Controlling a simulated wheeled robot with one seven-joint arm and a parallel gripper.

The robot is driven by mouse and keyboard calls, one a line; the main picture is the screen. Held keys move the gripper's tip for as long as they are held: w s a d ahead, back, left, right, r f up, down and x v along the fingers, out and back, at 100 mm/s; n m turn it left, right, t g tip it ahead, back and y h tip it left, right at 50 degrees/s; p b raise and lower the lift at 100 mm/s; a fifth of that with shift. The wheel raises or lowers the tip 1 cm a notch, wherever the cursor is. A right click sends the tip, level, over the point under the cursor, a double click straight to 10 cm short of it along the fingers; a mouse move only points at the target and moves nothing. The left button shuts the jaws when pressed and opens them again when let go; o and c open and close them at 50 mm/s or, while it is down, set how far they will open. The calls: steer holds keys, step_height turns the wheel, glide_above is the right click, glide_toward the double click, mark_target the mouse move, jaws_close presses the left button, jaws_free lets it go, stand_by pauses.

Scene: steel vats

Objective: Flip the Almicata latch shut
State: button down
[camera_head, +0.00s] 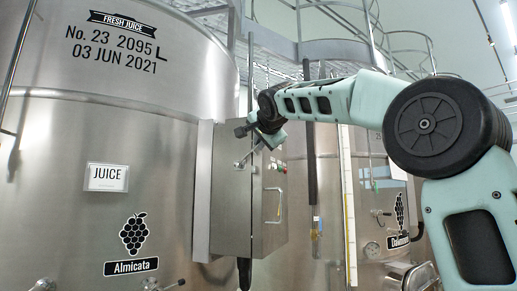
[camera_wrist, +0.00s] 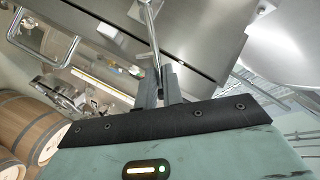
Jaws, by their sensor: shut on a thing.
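The steel vat labelled Almicata (camera_head: 60,130) fills the left of the head view. A grey steel box (camera_head: 230,205) stands at its right side. A thin metal lever (camera_head: 248,156), apparently the latch, sticks out near the top of the box, its rounded end pointing down and left. My gripper (camera_head: 258,138) is at the lever, in front of the box's upper part. In the wrist view my gripper (camera_wrist: 161,88) has its dark fingers shut on the metal lever (camera_wrist: 151,35), which runs upward out of them. The lever's mount is not clear.
A second vat (camera_head: 376,190) with a grape label stands at the right, behind my arm. A hanging dark tube (camera_head: 312,170) is just right of the box. Wooden barrels (camera_wrist: 30,125) show at the left in the wrist view. Railings (camera_head: 340,22) run above.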

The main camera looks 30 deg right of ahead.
steer(key=f+m+b, duration=0.1)
steer(key=b, duration=0.2)
steer(key=s+f+m+t+b, duration=0.1)
steer(key=b, duration=0.3)
steer(key=d+f+t+b, duration=0.1)
steer(key=f+b, duration=0.1)
steer(key=b, duration=0.2)
steer(key=shift+s+d+m+h, duration=0.1)
steer(key=shift+s+m+h, duration=0.2)
steer(key=shift+m, duration=0.1)
steer(key=f+m+t+b, duration=0.1)
steer(key=b, duration=0.2)
steer(key=f+m+b, duration=0.1)
steer(key=b, duration=0.3)
steer(key=shift+s+d+t, duration=0.15)
steer(key=shift+s+t, duration=0.05)
steer(key=shift+t, duration=0.2)
steer(key=m+h+b, duration=0.1)
steer(key=b, duration=0.2)
steer(key=shift+f, duration=0.35)
steer(key=shift+m+t, duration=0.3)
steer(key=shift+d, duration=0.1)
steer(key=c, duration=1.5)
jaws_free()
steer(key=shift+d, duration=0.1)
steer(key=shift+c, duration=0.2)
